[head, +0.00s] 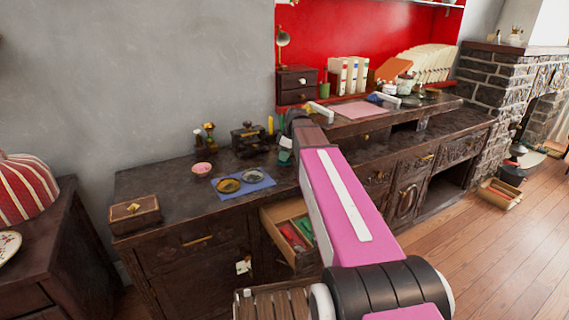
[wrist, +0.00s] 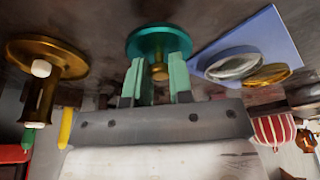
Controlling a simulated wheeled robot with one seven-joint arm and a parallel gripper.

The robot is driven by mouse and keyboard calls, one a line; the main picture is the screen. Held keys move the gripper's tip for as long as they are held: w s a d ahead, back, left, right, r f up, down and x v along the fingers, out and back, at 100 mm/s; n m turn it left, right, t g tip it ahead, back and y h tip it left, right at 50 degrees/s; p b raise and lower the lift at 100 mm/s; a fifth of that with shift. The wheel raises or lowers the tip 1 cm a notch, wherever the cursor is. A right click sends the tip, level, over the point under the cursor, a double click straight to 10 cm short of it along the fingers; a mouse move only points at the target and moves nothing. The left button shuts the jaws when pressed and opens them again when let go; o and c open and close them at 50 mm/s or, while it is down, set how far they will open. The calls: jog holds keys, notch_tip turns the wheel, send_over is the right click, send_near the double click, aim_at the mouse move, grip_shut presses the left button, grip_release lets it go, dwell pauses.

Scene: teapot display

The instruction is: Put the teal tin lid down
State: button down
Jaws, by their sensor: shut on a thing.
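The teal tin lid (wrist: 158,39) is a round disc with a brass knob, seen in the wrist view. My gripper (wrist: 158,72) has its two pale green fingers shut on that knob, one on each side. The lid is beyond the fingertips, over or on the dark counter; I cannot tell whether it touches the wood. In the head view my gripper (head: 285,154) is low over the dark wooden counter (head: 160,180), right of the blue mat, and my pink arm hides part of that area. The lid is too small to make out clearly there.
A blue mat (head: 262,180) holds round metal pieces, including a brass one (head: 228,186). A pink bowl (head: 202,168), a dark box-like device (head: 247,141) and a wooden box (head: 134,212) stand nearby. A brass stand (wrist: 42,62) is close to the lid. An open drawer (head: 268,224) juts out below.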

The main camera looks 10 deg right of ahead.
jog(key=shift+f, duration=1.8)
jog(key=shift+f, duration=0.1)
jog(key=c, duration=1)
grip_release()
jog(key=v, duration=1.2)
jog(key=shift+s, duration=0.1)
